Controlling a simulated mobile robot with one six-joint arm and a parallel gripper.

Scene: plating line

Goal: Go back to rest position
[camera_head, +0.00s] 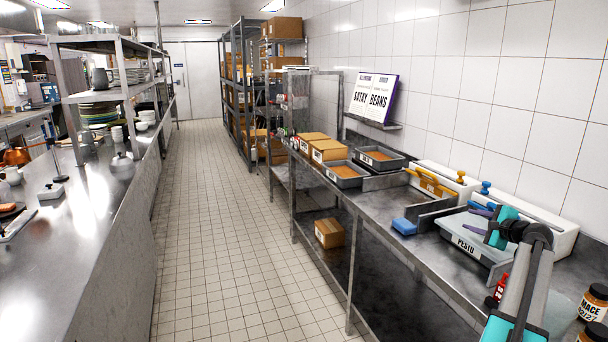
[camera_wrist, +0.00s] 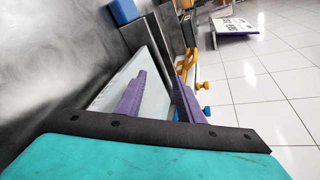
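My gripper (camera_head: 476,220) has purple fingers and is at the right of the head view, over the tub labelled PESTO (camera_head: 466,243). In the wrist view my gripper (camera_wrist: 160,82) shows its two purple fingers apart, with a gap between them and nothing held in it. The pale tub surface shows behind the fingers there. I cannot tell how high the fingertips are above the tub.
A blue block (camera_head: 404,226) lies left of the tub. A white container with a blue knob (camera_head: 484,188) stands behind. Jars (camera_head: 593,302) stand at the right front. Cartons (camera_head: 328,150) and grey trays (camera_head: 380,158) stand farther along the counter. The tiled aisle (camera_head: 215,220) is clear.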

